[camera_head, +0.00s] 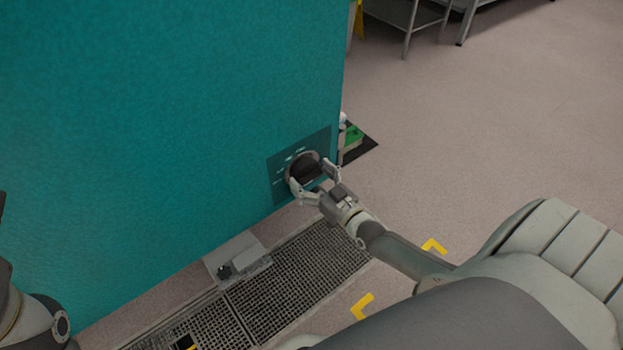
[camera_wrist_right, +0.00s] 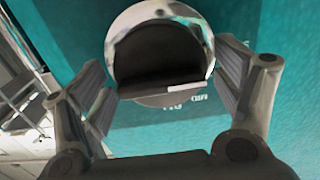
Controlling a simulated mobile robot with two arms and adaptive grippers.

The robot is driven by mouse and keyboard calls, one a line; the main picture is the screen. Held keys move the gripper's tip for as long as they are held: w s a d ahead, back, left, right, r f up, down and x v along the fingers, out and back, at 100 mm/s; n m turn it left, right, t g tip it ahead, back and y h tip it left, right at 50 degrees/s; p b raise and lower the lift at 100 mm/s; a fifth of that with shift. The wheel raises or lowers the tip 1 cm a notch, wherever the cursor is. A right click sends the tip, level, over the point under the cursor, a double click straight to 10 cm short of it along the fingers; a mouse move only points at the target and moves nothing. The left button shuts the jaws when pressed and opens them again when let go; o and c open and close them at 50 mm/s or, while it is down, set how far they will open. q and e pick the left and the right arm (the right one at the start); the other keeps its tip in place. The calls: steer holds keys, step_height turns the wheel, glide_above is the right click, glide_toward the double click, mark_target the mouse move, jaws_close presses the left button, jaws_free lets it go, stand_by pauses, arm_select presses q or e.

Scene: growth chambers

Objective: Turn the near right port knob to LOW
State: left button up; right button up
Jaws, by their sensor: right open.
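The port knob (camera_head: 303,168) is dark with a pale metallic rim, set in a dark teal panel (camera_head: 281,184) low on the teal chamber wall near its right edge. My right gripper (camera_head: 313,179) is open, with one finger on either side of the knob. In the right wrist view the knob (camera_wrist_right: 160,60) lies between the open fingers (camera_wrist_right: 162,88); I cannot tell whether they touch it. A white mark (camera_wrist_right: 190,88) shows on the knob's lower edge in that view. The panel lettering is upside down there and too small to read surely. My left gripper is not in view.
A dark floor grate (camera_head: 300,280) runs along the foot of the teal wall (camera_head: 170,120), with a small grey box (camera_head: 238,257) beside it. A green item (camera_head: 352,138) lies past the wall's right edge. Yellow floor marks (camera_head: 362,306) are near my arm.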

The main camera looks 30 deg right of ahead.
steer(key=c, duration=0.8)
steer(key=shift+r+m, duration=0.1)
steer(key=shift+m, duration=0.2)
steer(key=shift+m+p, duration=0.6)
steer(key=shift+m, duration=0.3)
steer(key=shift+m+p, duration=0.35)
steer(key=shift+m, duration=1.35)
steer(key=o, duration=0.8)
